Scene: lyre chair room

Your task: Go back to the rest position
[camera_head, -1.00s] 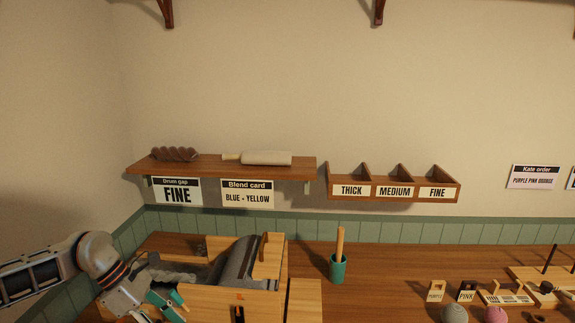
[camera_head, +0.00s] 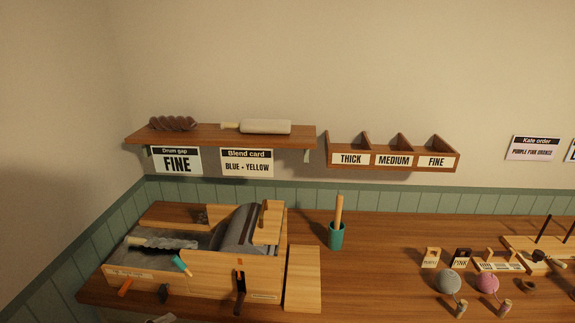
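Neither of my grippers shows clearly in the head view. A small grey piece (camera_head: 160,318) shows at the bottom edge below the drum carder; I cannot tell whether it is part of my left arm. The wooden drum carder (camera_head: 262,284) stands on the workbench at the lower left, with a grey drum (camera_head: 240,232) and a tray at its left. A dark and whitish strip (camera_head: 160,244) lies across the tray. A teal-tipped lever (camera_head: 181,265) leans at its front side, beside an orange one (camera_head: 125,288) and dark ones.
The workbench (camera_head: 380,260) runs along the wall. A teal cup (camera_head: 336,236) holding a wooden stick stands right of the carder. Yarn balls (camera_head: 448,281), small labelled stands and a pegged rack (camera_head: 545,249) stand at the right. A shelf (camera_head: 215,136) and labelled bins (camera_head: 393,158) hang above.

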